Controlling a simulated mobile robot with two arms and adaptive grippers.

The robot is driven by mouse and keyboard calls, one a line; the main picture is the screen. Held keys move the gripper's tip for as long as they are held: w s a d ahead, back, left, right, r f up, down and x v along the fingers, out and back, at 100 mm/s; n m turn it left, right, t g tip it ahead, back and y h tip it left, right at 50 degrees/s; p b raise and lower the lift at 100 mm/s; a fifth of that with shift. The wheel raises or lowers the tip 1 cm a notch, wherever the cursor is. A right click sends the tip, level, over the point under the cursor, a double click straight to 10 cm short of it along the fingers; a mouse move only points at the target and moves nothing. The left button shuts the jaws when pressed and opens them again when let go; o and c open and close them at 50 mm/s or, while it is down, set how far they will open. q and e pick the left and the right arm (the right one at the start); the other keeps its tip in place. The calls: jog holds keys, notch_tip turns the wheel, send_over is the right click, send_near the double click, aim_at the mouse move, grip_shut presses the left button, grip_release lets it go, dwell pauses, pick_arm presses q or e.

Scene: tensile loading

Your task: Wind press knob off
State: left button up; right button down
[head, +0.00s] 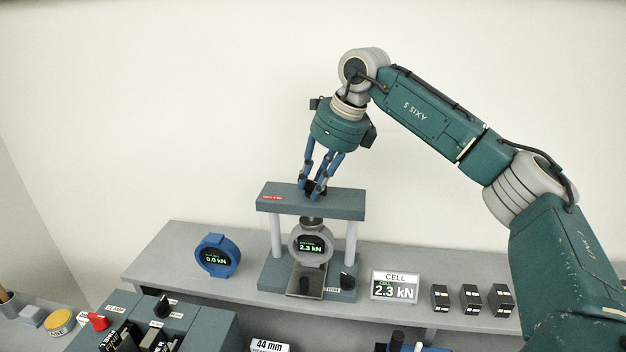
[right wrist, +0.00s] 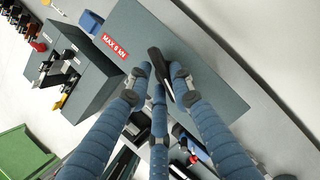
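The press (head: 270,203) stands on the grey shelf, with a grey top plate on two pale columns. Its black knob (right wrist: 155,60) sits on the top plate, partly hidden by fingers. My right gripper (head: 314,190) points down at the plate from above. In the right wrist view its blue fingers (right wrist: 160,77) close around the knob from both sides. A grey round load cell (head: 311,245) stands between the columns under the screw and reads 2.3 kN. The cell display (head: 394,286) also reads 2.3 kN. My left gripper is not in view.
A blue round gauge (head: 217,255) reading 0.0 kN stands left of the press. Several black blocks (head: 470,299) stand at the right of the shelf. A grey console (head: 200,330) with knobs is in front at left. The wall behind is bare.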

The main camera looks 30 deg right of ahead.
jog(key=shift+w+r, duration=0.1)
jog(key=shift+r, duration=0.2)
jog(key=shift+w+d, duration=0.1)
jog(key=shift+d, duration=0.05)
jog(key=n+p, duration=0.2)
jog(key=n+y+p, duration=0.1)
jog(key=shift+r+n+g, duration=0.25)
jog(key=shift+n+g, duration=0.05)
jog(key=shift+g, duration=0.1)
jog(key=n+p, duration=0.2)
jog(key=n+g+y+p, duration=0.1)
jog(key=n+p, duration=0.1)
jog(key=shift+w+f+g, duration=0.1)
jog(key=shift+w+g, duration=0.05)
jog(key=shift+g, duration=0.15)
jog(key=shift+d+f+n+g+p, duration=0.15)
jog(key=shift+n+g, duration=0.1)
jog(key=shift+n, duration=0.55)
jog(key=shift+a+f+n+g+p, duration=0.15)
jog(key=shift+n+g, duration=0.1)
jog(key=shift+n, duration=0.55)
jog(key=shift+d, duration=0.1)
jog(key=c, duration=1.7)
grip_release()
jog(key=shift+o, duration=0.2)
jog(key=shift+a, duration=0.25)
